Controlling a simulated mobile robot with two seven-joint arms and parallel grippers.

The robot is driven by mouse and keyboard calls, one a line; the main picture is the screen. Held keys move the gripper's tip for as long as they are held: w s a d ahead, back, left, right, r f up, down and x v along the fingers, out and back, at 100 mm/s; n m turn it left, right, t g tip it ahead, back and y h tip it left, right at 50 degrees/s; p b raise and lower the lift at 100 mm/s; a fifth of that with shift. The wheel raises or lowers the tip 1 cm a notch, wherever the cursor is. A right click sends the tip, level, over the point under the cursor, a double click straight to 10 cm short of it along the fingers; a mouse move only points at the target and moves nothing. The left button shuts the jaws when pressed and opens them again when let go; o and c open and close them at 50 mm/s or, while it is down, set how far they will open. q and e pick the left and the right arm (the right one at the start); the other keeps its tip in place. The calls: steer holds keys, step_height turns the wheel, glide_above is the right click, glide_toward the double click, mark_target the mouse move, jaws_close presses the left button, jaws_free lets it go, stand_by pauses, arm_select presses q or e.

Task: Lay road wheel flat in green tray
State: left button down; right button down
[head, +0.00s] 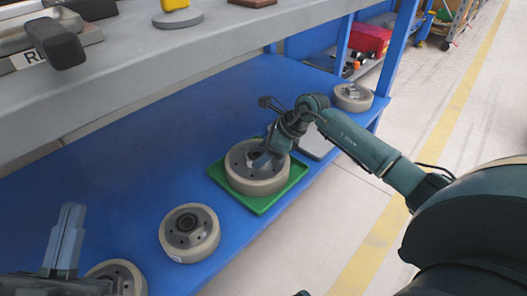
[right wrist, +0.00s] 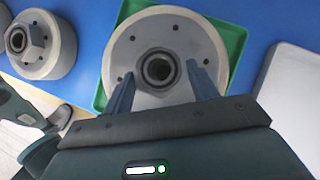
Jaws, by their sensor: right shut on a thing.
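The road wheel (head: 241,178) is a large grey disc with a beige rim, a ring of bolt holes and a raised central hub. It looks flat within the green tray (head: 259,205), whose edges show around it. Whether its underside touches the tray floor cannot be told. My right gripper (head: 262,160) reaches down over it from the right. In the right wrist view its fingers (right wrist: 162,90) stand either side of the hub of the wheel (right wrist: 180,38), shut on it. My left gripper (head: 72,215) is at the lower left, away from the tray; its finger gap is unclear.
More wheels stand on the blue shelf: one (head: 189,232) in front of the tray, one (head: 120,275) at the lower left and one (head: 353,97) at the far end. A grey flat plate (head: 318,144) lies behind the tray. A grey upper shelf (head: 190,50) overhangs the left side.

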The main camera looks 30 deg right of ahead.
steer(key=shift+w+r, duration=0.25)
steer(key=shift+r, duration=0.15)
steer(key=c, duration=0.8)
jaws_free()
steer(key=o, duration=0.4)
steer(key=shift+s+f, duration=0.15)
steer(key=shift+f, duration=0.1)
steer(key=shift+s+f, duration=0.3)
steer(key=shift+f, duration=0.3)
steer(key=shift+r, duration=0.1)
arm_select(q)
steer(key=f+n+y+p, duration=0.1)
steer(key=p, duration=0.1)
steer(key=s+f+n+g+y+p, duration=0.1)
steer(key=f+p, duration=0.1)
steer(key=shift+s+n+g+y+p, duration=0.1)
steer(key=shift+n+g+y+p, duration=0.2)
steer(key=shift+p, duration=0.05)
arm_select(e)
steer(key=v, duration=1.3)
steer(key=shift+w+d+r, duration=0.1)
steer(key=shift+w+r, duration=0.1)
steer(key=shift+r, duration=0.3)
arm_select(q)
steer(key=shift+d, duration=0.1)
